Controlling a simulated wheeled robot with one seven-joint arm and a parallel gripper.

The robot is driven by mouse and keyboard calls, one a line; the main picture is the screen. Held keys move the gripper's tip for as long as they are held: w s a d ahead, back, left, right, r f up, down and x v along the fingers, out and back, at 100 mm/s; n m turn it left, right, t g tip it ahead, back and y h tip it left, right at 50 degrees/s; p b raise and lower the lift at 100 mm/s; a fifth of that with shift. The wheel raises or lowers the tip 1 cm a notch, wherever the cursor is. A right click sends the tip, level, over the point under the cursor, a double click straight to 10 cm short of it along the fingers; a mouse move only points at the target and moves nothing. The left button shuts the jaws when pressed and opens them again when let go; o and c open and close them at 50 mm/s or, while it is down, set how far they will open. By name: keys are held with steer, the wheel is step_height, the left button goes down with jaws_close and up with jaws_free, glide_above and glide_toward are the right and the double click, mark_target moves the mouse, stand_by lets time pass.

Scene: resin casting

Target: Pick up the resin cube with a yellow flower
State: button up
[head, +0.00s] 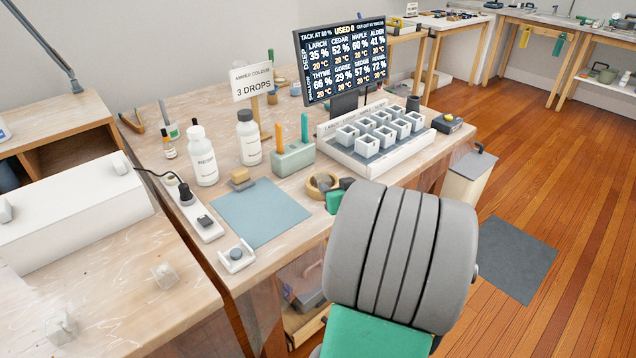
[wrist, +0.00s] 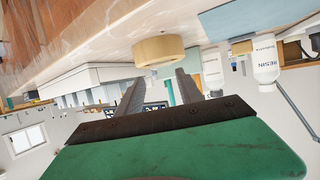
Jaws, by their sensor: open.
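Two small clear cubes lie on the wooden bench at the lower left of the head view, one whitish cube (head: 165,273) nearer the bench's right edge and another cube (head: 62,325) near the bottom. Each holds something pale, too small to identify; I cannot tell which has a yellow flower. My gripper (wrist: 159,77) is open and empty in the wrist view, its two grey fingers apart, with a tan tape roll (wrist: 160,50) beyond them. In the head view my grey arm hides most of the gripper. The cubes do not show in the wrist view.
A long white box (head: 75,210) stands behind the cubes. On the middle table are a blue mat (head: 260,212), a power strip (head: 205,222), resin bottles (head: 202,160), a tape roll (head: 323,185) and a white tray of moulds (head: 345,165). A gap separates the two benches.

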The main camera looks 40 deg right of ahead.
mark_target(323, 179)
steer(key=x, duration=0.6)
steer(key=shift+w+a, duration=0.15)
steer(key=shift+w, duration=0.05)
jaws_close()
